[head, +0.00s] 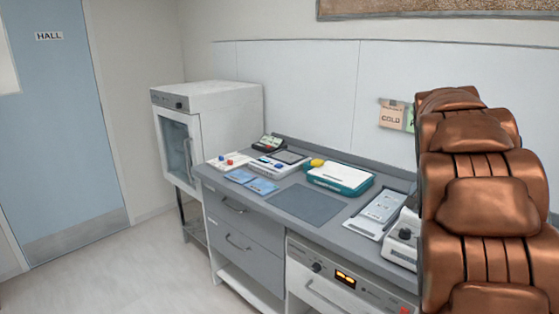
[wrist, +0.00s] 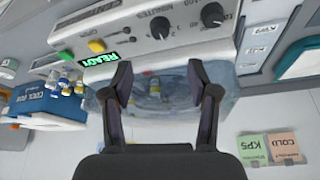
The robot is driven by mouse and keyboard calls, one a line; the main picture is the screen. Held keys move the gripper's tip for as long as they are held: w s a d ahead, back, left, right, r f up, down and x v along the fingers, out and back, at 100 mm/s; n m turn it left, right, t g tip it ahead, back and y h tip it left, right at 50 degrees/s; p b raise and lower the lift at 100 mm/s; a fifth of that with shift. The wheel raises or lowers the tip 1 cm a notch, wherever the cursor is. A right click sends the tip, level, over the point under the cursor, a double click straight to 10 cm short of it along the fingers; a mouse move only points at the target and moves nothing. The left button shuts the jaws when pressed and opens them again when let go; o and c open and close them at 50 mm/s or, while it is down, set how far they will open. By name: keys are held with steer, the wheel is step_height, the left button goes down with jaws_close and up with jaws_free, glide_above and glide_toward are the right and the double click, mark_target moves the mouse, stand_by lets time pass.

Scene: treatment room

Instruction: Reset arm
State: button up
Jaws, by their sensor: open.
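My gripper (wrist: 160,75) shows in the wrist view with its two dark fingers spread apart and nothing between them. Past the fingers is a white device (wrist: 190,28) with black knobs, coloured buttons and a lit green READY display (wrist: 107,61). A clear bluish chamber (wrist: 160,108) with small things inside lies behind the fingers. I cannot tell whether the fingers touch anything. My copper-coloured arm fills the right side of the head view, and the gripper is outside that view.
A grey counter (head: 305,204) holds a teal-and-white case (head: 340,178), blue packets and several devices. A white glass-door cabinet (head: 176,140) stands to its left. The floor (head: 125,270) at left is clear. The wrist view shows a blue box (wrist: 45,105) and wall cards (wrist: 268,148).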

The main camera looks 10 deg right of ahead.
steer(key=s+a+f+n+y, duration=0.2)
steer(key=s+a+n, duration=0.25)
steer(key=a, duration=0.75)
steer(key=s+a+f+n+g+y+p, duration=0.1)
steer(key=s+a+f+n, duration=0.3)
steer(key=s+a, duration=0.6)
steer(key=s+a+f+n+g+y+p, duration=0.1)
steer(key=s+a+f+n, duration=0.4)
steer(key=s+a, duration=0.5)
steer(key=s+g, duration=0.1)
steer(key=s, duration=0.3)
steer(key=shift+a+f, duration=0.25)
steer(key=shift+a, duration=0.15)
